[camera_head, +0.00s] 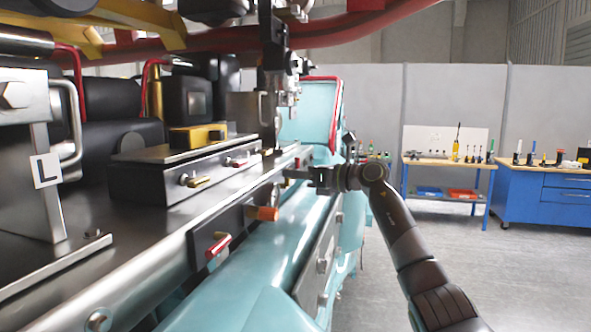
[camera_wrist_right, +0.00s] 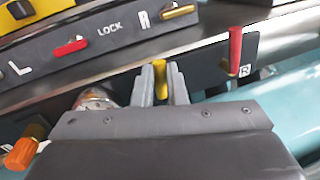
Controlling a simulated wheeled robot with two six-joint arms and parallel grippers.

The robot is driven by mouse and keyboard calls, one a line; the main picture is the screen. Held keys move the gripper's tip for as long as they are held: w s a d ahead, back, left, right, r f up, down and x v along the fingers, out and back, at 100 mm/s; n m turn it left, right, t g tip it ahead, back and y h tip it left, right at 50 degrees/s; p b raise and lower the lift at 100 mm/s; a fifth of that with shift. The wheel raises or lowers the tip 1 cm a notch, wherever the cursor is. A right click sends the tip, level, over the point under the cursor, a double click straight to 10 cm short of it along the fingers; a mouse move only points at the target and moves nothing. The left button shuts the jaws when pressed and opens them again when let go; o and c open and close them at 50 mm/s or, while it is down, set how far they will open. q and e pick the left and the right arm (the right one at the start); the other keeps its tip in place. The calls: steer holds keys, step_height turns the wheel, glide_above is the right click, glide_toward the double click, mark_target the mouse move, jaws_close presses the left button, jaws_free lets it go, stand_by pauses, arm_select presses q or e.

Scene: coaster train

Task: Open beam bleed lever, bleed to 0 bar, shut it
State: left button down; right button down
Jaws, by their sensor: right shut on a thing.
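My right gripper (camera_head: 292,174) reaches in from the right to the dark panel on the side of the beam. In the right wrist view its two grey fingers (camera_wrist_right: 163,88) are shut on a yellow lever (camera_wrist_right: 160,72), which stands roughly upright between them. I take this as the bleed lever; no label on it can be read. A round gauge (camera_wrist_right: 93,98) is just left of the fingers, partly hidden by the gripper body, and its reading cannot be made out. My left gripper is not in view.
A red lever (camera_wrist_right: 235,50) by an R plate stands right of the fingers. An orange knob (camera_head: 264,213) and another red lever (camera_head: 218,245) are nearer on the panel. Above is a LOCK panel (camera_wrist_right: 105,40) with red and yellow handles. Workbenches (camera_head: 540,190) stand beyond open floor.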

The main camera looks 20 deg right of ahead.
steer(key=m+p, duration=0.1)
steer(key=w+m+p, duration=0.1)
steer(key=m+p, duration=0.1)
steer(key=d+m+g+p, duration=0.1)
steer(key=m+p, duration=0.1)
steer(key=shift+w, duration=0.15)
steer(key=m+p, duration=0.3)
steer(key=shift+w+d+f+g, duration=0.2)
steer(key=shift+w+f+g, duration=0.1)
steer(key=shift+w+g, duration=0.1)
steer(key=shift+w+d+f+m+g+p, duration=0.1)
steer(key=shift+f+m+g+p, duration=0.15)
steer(key=shift+m, duration=0.35)
steer(key=shift+f+m+g+p, duration=0.15)
steer(key=shift+m+p, duration=0.2)
steer(key=shift+m, duration=0.25)
steer(key=shift+w+d+f+m+g, duration=0.15)
steer(key=shift+f+m+g, duration=0.25)
steer(key=shift+m, duration=0.8)
steer(key=shift+f+y, duration=0.15)
steer(key=shift+y, duration=0.15)
steer(key=c, duration=1.5)
jaws_free()
steer(key=shift+o, duration=0.2)
